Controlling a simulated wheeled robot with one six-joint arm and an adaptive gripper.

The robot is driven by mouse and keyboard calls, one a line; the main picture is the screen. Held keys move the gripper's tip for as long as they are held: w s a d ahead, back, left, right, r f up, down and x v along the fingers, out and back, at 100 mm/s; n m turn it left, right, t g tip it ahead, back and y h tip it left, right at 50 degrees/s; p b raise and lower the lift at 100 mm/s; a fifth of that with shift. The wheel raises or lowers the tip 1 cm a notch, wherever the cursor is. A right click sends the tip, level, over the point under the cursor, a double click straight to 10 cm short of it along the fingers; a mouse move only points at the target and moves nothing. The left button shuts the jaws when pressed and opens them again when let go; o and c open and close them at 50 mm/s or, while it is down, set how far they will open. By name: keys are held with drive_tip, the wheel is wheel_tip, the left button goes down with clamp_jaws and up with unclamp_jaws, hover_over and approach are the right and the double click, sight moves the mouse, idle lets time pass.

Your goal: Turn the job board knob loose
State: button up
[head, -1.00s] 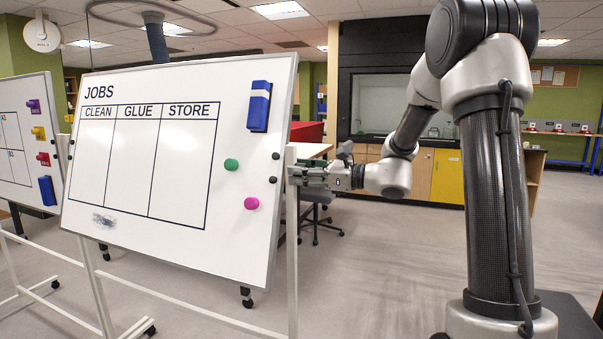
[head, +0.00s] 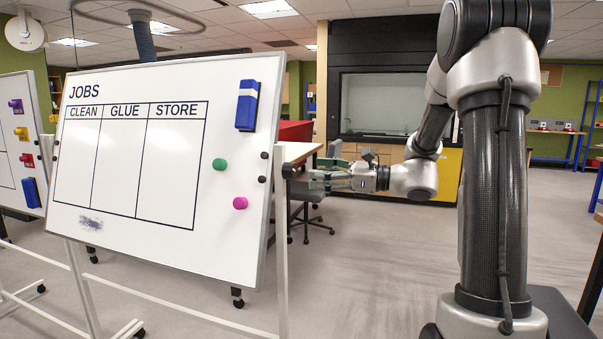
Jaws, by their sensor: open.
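The job board (head: 180,85) is a white tilted panel headed JOBS, with CLEAN, GLUE and STORE columns. It hangs in a white stand with a post (head: 281,240) at its right side. A small dark knob (head: 288,171) sticks out to the right of this post. My gripper (head: 312,181) is just right of the knob, pointing left at it, with its jaws open. A small gap seems to lie between fingertips and knob; I cannot tell whether they touch.
A second board (head: 18,110) stands at far left. A chair (head: 314,215) is behind my gripper. Open floor lies right of the stand.

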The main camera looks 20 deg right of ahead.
sight(295, 172)
drive_tip(key=shift+v, duration=1.75)
drive_tip(key=w+a, duration=0.2)
drive_tip(key=a, duration=0.1)
drive_tip(key=w+a+m, duration=0.1)
drive_tip(key=w+a, duration=0.1)
drive_tip(key=a, duration=0.1)
drive_tip(key=w+a+m, duration=0.1)
drive_tip(key=w+a, duration=0.1)
drive_tip(key=a, duration=0.1)
drive_tip(key=shift+w+f, duration=0.1)
drive_tip(key=shift+w, duration=0.15)
